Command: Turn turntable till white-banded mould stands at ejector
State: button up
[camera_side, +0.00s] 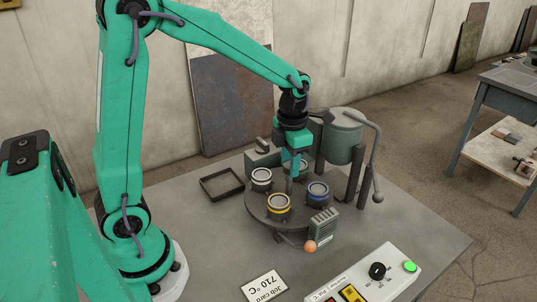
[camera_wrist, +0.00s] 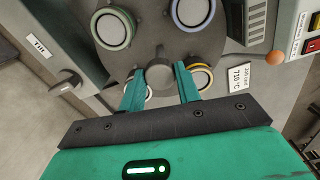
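The dark round turntable (camera_side: 256,207) carries several banded moulds. The white-banded mould (camera_side: 261,177) stands at its left in the side view; in the wrist view it is mostly hidden behind the left finger. The yellow-banded mould (camera_side: 278,205) is at the front and the blue-banded mould (camera_side: 317,190) at the right. A green-banded mould (camera_wrist: 113,27) shows in the wrist view. My gripper (camera_wrist: 161,84) is over the turntable, fingers apart on either side of its grey central hub (camera_wrist: 160,73). I cannot tell whether they touch it. No label clearly identifies the ejector.
A grey finned block (camera_side: 322,224) stands at the turntable's front right beside an orange-knobbed lever (camera_side: 310,246). A grey-green vessel (camera_side: 343,138) stands behind. An empty black tray (camera_side: 222,184) lies left. The job card (camera_side: 264,287) and control box (camera_side: 375,278) are in front.

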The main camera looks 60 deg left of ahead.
jog(key=o, duration=0.4)
jog(key=shift+r, duration=0.15)
jog(key=shift+r, duration=3.75)
